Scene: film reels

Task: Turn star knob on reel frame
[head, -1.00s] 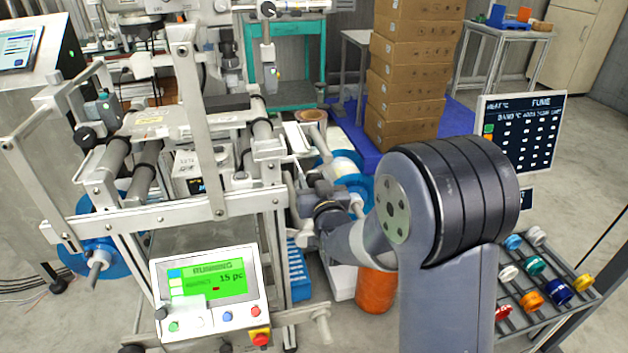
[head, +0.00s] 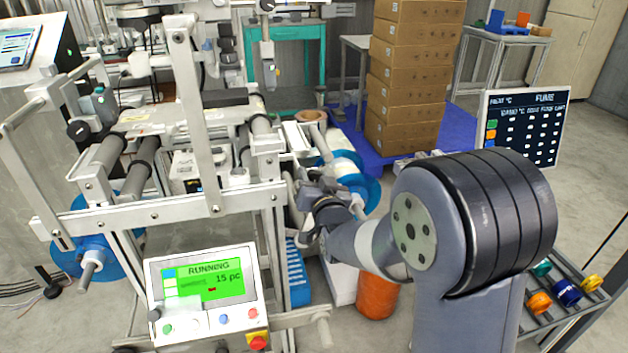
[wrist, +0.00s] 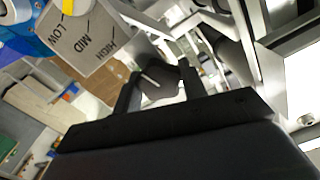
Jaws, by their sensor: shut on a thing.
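The star knob (wrist: 158,78) is dark, with a pale line across its face, in the wrist view. My gripper (wrist: 160,88) is shut on it, with one dark finger on each side. A grey plate (wrist: 85,38) marked LOW, MID and HIGH, with a yellow pointer, is at the upper left there. In the head view my gripper (head: 304,182) reaches the right side of the metal reel frame (head: 165,216). The knob cannot be made out in that view, where my wrist and the frame cover the spot.
A control panel (head: 208,292) reading RUNNING is on the frame's front. A blue reel (head: 362,190) and an orange spool (head: 377,297) are close to my arm. A rack of coloured rolls (head: 560,312) stands at the right. Stacked cartons (head: 412,85) are behind.

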